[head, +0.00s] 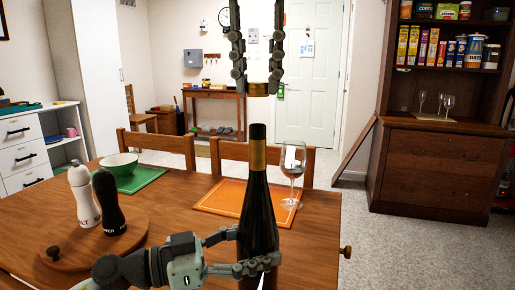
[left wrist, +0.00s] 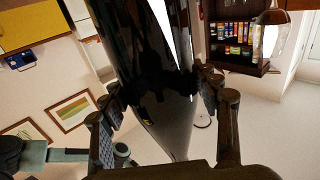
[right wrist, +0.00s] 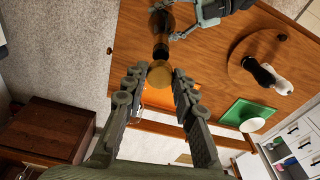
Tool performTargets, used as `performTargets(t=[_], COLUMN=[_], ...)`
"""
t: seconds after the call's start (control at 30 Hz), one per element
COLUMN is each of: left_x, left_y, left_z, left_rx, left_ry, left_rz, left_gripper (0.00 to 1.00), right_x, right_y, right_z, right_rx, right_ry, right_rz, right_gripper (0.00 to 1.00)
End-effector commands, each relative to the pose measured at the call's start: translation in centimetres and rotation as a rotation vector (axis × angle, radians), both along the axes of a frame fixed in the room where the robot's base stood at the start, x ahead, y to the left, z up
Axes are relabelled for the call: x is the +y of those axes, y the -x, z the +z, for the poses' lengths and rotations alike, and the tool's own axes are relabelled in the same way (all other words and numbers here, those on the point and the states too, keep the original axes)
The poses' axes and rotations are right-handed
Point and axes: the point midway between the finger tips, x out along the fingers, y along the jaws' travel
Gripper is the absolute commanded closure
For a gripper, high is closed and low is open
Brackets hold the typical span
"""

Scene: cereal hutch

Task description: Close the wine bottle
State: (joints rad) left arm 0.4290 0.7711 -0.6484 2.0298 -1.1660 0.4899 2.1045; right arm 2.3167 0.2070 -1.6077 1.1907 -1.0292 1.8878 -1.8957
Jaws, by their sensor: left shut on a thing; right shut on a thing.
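A dark wine bottle (head: 258,205) with a gold neck band stands upright in the head view, at the near side of the table. My left gripper (head: 246,262) is shut around its lower body; the bottle (left wrist: 155,85) fills the middle of the left wrist view. My right gripper (head: 257,78) points down from above, shut on a round tan stopper (head: 258,90). The stopper is above the bottle's mouth, with a visible gap between them in the head view. In the right wrist view the stopper (right wrist: 160,74) sits between the fingertips, with the bottle neck (right wrist: 161,48) just beyond.
A wine glass (head: 292,160) stands on an orange placemat (head: 225,198) behind the bottle. Salt (head: 84,195) and pepper (head: 108,200) mills stand on a round board (head: 75,255) at left. Chairs line the far table edge.

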Motion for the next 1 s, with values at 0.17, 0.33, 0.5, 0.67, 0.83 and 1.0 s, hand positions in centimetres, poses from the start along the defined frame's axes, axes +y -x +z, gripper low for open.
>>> performTargets(t=[0.17, 0.33, 0.5, 0.67, 0.83, 1.0], left_x=[0.0, 0.0, 0.0, 0.0, 0.0, 0.0], left_y=[0.0, 0.0, 0.0, 0.0, 0.0, 0.0], left_z=[0.0, 0.0, 0.0, 0.0, 0.0, 0.0], left_rx=[-0.001, -0.001, -0.001, -0.001, -0.001, -0.001], left_ry=[0.0, 0.0, 0.0, 0.0, 0.0, 0.0], left_rz=[0.0, 0.0, 0.0, 0.0, 0.0, 0.0], left_gripper=[0.9, 0.9, 0.9, 0.9, 0.9, 0.9], right_x=[0.0, 0.0, 0.0, 0.0, 0.0, 0.0], right_y=[0.0, 0.0, 0.0, 0.0, 0.0, 0.1], right_z=[-2.3, -2.5, -2.5, -2.5, -2.9, -4.0], right_rx=[0.001, -0.004, -0.003, -0.003, -0.002, 0.0], right_ry=[-0.002, -0.004, -0.004, -0.003, -0.003, -0.002], right_rz=[0.0, -0.002, -0.002, -0.001, -0.002, -0.004], right_gripper=[0.82, 0.82, 0.82, 0.82, 0.82, 0.82])
